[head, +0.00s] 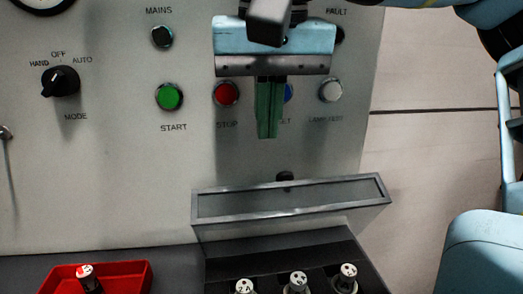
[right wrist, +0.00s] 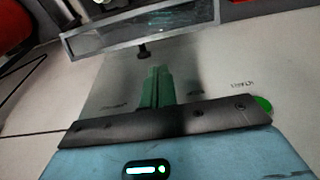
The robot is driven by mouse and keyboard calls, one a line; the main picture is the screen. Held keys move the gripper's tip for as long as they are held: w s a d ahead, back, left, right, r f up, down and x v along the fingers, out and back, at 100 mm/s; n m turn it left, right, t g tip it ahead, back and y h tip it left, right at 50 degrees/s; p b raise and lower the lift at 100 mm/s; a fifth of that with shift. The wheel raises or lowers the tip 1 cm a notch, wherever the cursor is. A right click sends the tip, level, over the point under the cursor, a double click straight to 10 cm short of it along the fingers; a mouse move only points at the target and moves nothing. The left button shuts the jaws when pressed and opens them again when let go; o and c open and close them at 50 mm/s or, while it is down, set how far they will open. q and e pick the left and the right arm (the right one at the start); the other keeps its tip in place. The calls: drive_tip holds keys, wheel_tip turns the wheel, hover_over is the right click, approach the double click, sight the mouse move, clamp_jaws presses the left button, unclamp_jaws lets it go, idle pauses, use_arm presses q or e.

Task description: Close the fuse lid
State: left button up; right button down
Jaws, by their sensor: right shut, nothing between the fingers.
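The fuse lid (head: 290,201) is a clear pane in a grey frame. In the head view it stands raised and tilted at the back of the dark fuse box (head: 335,248). It also shows at the top of the right wrist view (right wrist: 140,32). Several white-topped fuses (head: 298,281) stand in the open box in front of the lid. My right gripper (head: 267,135) has green fingers, shut and empty. It is in front of the panel, above the lid and apart from it in the head view. My left gripper is not in view.
The grey panel (head: 130,190) carries a mode switch (head: 61,82), a green start button (head: 169,96), a red stop button (head: 226,94) and a lamp-test button (head: 331,90). A red tray (head: 132,276) with a fuse (head: 88,277) in it stands left of the box.

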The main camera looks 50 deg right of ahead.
sight(285, 210)
drive_tip(key=f, duration=0.2)
drive_tip(key=f+b, duration=0.1)
drive_tip(key=f, duration=0.2)
drive_tip(key=w+d+f, duration=0.1)
drive_tip(key=f, duration=0.2)
drive_tip(key=shift+w, duration=0.1)
drive_tip(key=shift+w+f, duration=0.15)
drive_tip(key=shift+f, duration=0.5)
use_arm(q)
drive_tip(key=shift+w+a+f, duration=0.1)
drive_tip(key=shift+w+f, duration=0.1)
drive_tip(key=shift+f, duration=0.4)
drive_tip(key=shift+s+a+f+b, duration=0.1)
drive_tip(key=shift+b, duration=0.2)
use_arm(e)
drive_tip(key=shift+d, duration=0.1)
drive_tip(key=shift+s+a+r+t, duration=0.1)
drive_tip(key=shift+s+a+t, duration=0.2)
drive_tip(key=shift+s+a, duration=0.05)
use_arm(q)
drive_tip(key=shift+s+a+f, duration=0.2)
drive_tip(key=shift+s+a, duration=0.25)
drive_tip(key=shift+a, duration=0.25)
use_arm(e)
drive_tip(key=shift+d+h, duration=0.1)
drive_tip(key=shift+h, duration=0.2)
